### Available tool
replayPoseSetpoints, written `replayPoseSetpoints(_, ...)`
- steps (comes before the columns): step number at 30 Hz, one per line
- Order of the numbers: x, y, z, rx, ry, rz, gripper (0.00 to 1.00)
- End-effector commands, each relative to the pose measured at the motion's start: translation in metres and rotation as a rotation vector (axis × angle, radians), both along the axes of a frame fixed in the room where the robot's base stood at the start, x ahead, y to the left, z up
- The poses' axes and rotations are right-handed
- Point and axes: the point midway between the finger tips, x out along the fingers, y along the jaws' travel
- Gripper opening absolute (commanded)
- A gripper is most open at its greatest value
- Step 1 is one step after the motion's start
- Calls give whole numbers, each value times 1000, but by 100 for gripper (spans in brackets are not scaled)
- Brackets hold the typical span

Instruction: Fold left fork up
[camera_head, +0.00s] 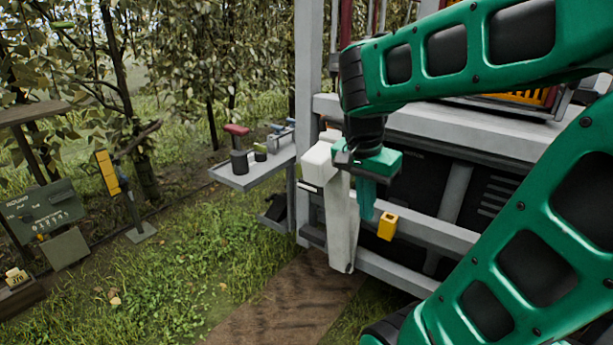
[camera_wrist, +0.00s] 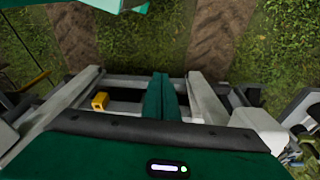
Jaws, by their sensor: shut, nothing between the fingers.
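The pale grey left fork (camera_head: 341,222) hangs from a white block at the left front of the machine, its end low over the brown path. In the wrist view, the matching pale bar (camera_wrist: 208,100) is right of my fingers. My gripper (camera_head: 366,214) points down just right of the fork in the head view, with a small gap seeming to lie between them. Its teal fingers are together and empty, also in the wrist view (camera_wrist: 161,76). Another pale bar (camera_wrist: 62,104) lies at the left there; my arm may hide it in the head view.
A yellow block (camera_head: 388,226) sits on the grey front rail (camera_head: 425,232), close right of my fingers. A grey side shelf (camera_head: 240,178) with several tools juts out left. A dark panel (camera_head: 45,212) and a yellow-marked post (camera_head: 108,172) stand farther left. Grass between is open.

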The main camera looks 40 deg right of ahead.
Motion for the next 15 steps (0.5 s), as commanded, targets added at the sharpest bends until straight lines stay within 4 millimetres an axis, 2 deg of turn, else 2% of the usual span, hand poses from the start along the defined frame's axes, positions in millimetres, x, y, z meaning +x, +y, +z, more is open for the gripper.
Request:
replayPoseSetpoints(1,16,1,7,-24,-25,-93,0)
replayPoseSetpoints(7,74,13,33,-97,-178,-526,0)
replayPoseSetpoints(15,143,49,59,-105,-412,-1063,0)
